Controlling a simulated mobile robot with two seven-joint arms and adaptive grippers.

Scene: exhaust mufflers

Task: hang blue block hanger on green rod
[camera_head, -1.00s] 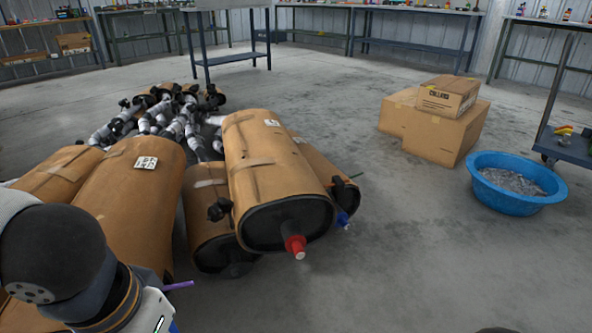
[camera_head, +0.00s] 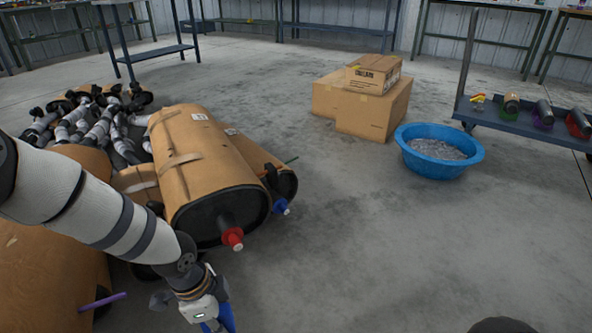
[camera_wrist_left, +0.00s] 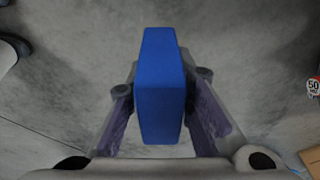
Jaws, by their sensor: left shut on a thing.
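My left gripper (camera_wrist_left: 160,100) is shut on the blue block hanger (camera_wrist_left: 160,88), with a finger on each side of it. In the head view the blue block hanger (camera_head: 226,318) shows partly at the bottom edge, below my left wrist. The green rod (camera_head: 292,160) is thin and sticks out to the right beside a brown muffler (camera_head: 262,162) with a blue-tipped pipe. The block is apart from the rod, nearer the camera and to its left. My right gripper is not in view.
A larger muffler (camera_head: 205,165) with a red-tipped pipe lies left of the rod. A purple rod (camera_head: 103,301) sticks out at lower left. A blue tub (camera_head: 410,160) and cardboard boxes (camera_head: 360,105) stand to the right. The floor between is clear.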

